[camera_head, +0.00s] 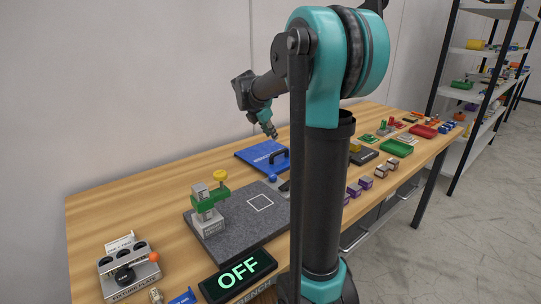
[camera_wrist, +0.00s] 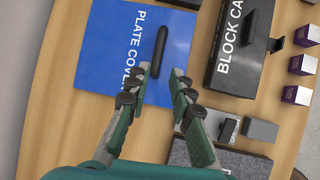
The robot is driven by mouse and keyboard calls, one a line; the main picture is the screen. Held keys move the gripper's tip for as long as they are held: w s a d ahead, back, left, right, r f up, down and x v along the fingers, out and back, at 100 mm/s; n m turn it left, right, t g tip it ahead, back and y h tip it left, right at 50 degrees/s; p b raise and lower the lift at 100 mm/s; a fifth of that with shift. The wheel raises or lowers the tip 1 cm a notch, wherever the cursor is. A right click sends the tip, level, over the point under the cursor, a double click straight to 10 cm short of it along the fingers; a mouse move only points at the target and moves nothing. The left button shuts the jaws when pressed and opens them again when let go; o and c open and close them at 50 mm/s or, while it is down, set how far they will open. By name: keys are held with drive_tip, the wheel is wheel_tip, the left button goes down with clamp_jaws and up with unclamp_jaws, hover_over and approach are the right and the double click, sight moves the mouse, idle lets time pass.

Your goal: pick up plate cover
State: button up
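The plate cover (camera_head: 252,153) is a flat blue panel lying on the wooden bench near the wall. In the wrist view the plate cover (camera_wrist: 102,45) shows white "PLATE COVER" lettering and a long black handle (camera_wrist: 158,48). My gripper (camera_wrist: 161,72) is open and empty, its two fingertips on either side of the handle's near end in the picture. I cannot tell how high the fingertips are above the cover. In the head view my gripper (camera_head: 273,134) hangs over the cover, with a gap visible above the panel.
A black box lettered "BLOCK CA" (camera_wrist: 232,78) lies right of the cover. Small purple-and-white blocks (camera_wrist: 297,95) stand beyond it. A dark granite slab (camera_head: 238,240) with a green-and-yellow stand (camera_head: 210,205) lies nearer. A holder with an orange ball (camera_head: 128,270) and an "OFF" display (camera_head: 238,274) are at the front.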

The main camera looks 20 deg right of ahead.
sight(280, 153)
drive_tip(key=x, duration=1.4)
drive_tip(key=shift+w+f, duration=0.15)
drive_tip(key=shift+c, duration=0.5)
clamp_jaws()
